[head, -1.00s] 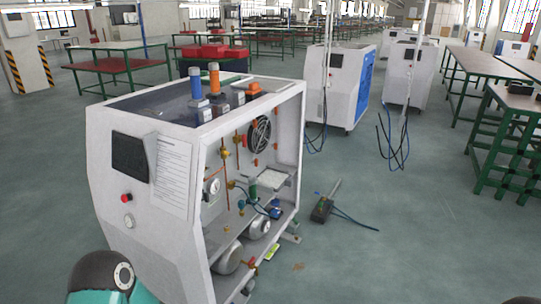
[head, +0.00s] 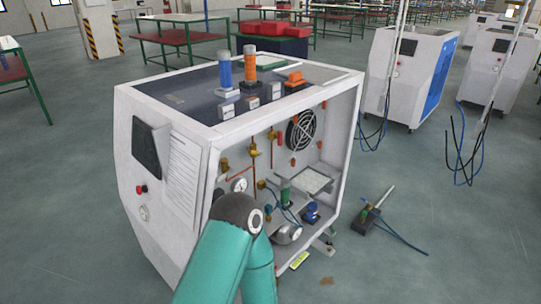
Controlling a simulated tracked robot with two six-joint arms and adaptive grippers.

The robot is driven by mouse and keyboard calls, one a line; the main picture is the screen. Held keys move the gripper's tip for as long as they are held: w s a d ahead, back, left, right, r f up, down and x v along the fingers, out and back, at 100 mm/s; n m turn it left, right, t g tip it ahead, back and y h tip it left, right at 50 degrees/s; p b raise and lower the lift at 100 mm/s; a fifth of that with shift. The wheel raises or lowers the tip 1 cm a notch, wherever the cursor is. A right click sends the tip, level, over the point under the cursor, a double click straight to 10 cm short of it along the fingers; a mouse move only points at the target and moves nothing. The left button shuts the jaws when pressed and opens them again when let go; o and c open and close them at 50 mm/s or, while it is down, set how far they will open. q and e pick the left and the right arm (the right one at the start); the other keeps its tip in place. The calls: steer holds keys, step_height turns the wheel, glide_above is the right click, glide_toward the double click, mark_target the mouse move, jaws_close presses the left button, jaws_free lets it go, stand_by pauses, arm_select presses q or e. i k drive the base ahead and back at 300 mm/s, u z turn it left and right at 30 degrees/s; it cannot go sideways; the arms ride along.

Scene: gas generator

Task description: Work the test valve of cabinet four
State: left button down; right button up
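The nearest white cabinet (head: 170,215) stands open on its right side, with a dark screen, a red button and a printed sheet on its front. Inside are brass valves on copper pipes (head: 253,148), a round gauge (head: 239,185), a black fan (head: 301,131) and a blue part (head: 311,212). I cannot tell which is the test valve, nor read a cabinet number. A teal and dark arm link of mine covers the cabinet's lower interior. Neither gripper is in view.
A blue and an orange cylinder stand on the cabinet top (head: 188,90). A small dark device (head: 367,220) with a cable lies on the floor to the right. More white cabinets (head: 400,75) with hanging cables stand behind. Grey floor (head: 450,235) at the right is mostly clear.

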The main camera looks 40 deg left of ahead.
mark_target(255, 153)
steer(key=u, duration=0.25)
steer(key=i, duration=0.75)
steer(key=u, duration=0.75)
steer(key=k, duration=0.85)
steer(key=u, duration=0.2)
steer(key=i, duration=0.9)
steer(key=z, duration=0.1)
